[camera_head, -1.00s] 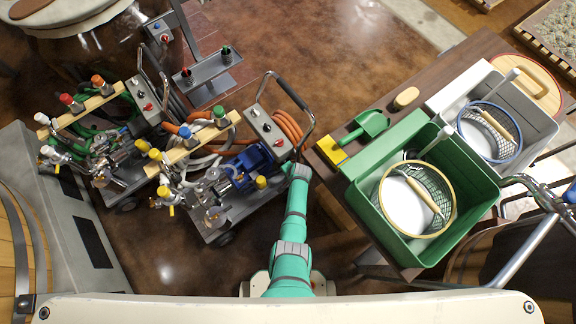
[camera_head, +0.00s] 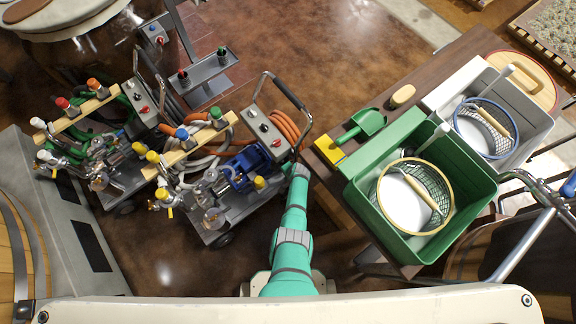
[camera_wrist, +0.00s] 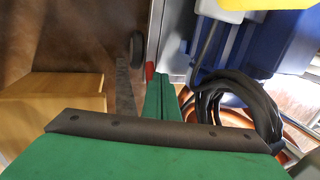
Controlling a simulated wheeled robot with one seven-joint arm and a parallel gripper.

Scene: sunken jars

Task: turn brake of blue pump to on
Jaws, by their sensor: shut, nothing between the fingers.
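The blue pump (camera_head: 243,170) is mounted on the right-hand grey cart (camera_head: 207,236) in the head view. Its blue housing also fills the upper right of the wrist view (camera_wrist: 270,45). My gripper (camera_wrist: 162,92) is shut and empty, its green fingers pointing at the cart's edge. A small red part (camera_wrist: 150,72), possibly the brake, shows just beside the fingertips; I cannot tell whether they touch it, nor how it is set. In the head view my green arm reaches to the cart's right side, and the fingertips are hidden there.
A dark wheel (camera_wrist: 137,45) shows near the red part. A black cable coil (camera_wrist: 240,105) and an orange hose (camera_wrist: 296,135) lie close right of my fingers. A wooden block (camera_wrist: 50,100) stands left. The table (camera_head: 335,165) with the green bin (camera_head: 475,165) is right of my arm.

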